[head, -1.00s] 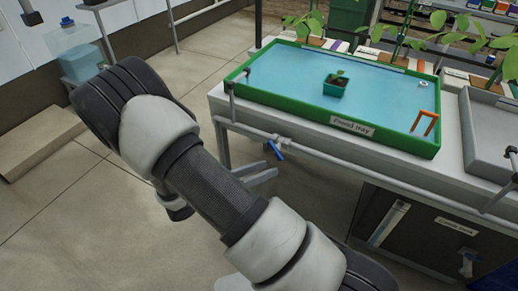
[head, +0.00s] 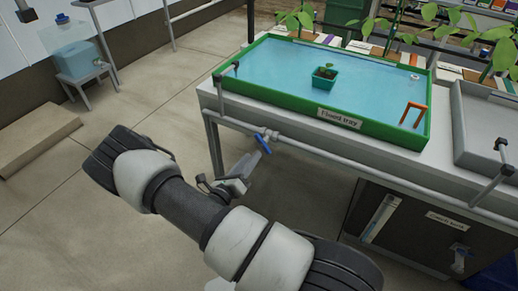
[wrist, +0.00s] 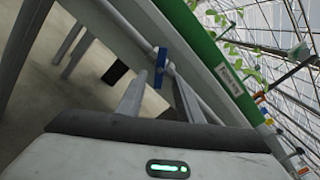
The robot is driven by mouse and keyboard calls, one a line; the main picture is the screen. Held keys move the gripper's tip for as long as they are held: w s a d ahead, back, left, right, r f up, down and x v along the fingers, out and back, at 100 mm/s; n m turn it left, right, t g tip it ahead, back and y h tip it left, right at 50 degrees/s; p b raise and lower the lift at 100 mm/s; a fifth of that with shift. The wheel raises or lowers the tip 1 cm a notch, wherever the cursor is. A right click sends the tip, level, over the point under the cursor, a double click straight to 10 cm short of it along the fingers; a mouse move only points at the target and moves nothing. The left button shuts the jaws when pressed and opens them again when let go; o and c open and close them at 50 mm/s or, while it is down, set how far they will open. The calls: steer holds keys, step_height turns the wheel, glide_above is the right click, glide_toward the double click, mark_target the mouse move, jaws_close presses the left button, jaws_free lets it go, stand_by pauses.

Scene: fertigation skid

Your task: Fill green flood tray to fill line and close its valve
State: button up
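The green flood tray (head: 300,104), labelled "Flood tray", holds light blue water on the bench. A small potted seedling (head: 323,78) sits in it, and an orange bracket (head: 413,115) stands at its right end. I cannot make out a fill line. The valve's blue handle (head: 264,144) is on the pipe below the tray's front edge, slanting down across the pipe. My gripper (head: 252,165) is just below and left of the handle. In the wrist view my gripper (wrist: 156,85) is open, its fingers apart and the blue handle (wrist: 161,60) beyond and between the tips.
A grey tray (head: 488,135) lies right of the flood tray. A blue container (head: 82,60) stands at the far left. The pipe (head: 340,160) runs along the bench front. Floor at left is open.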

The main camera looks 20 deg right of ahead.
mark_target(261, 145)
steer(key=b+x, duration=0.1)
steer(key=x, duration=0.6)
jaws_close()
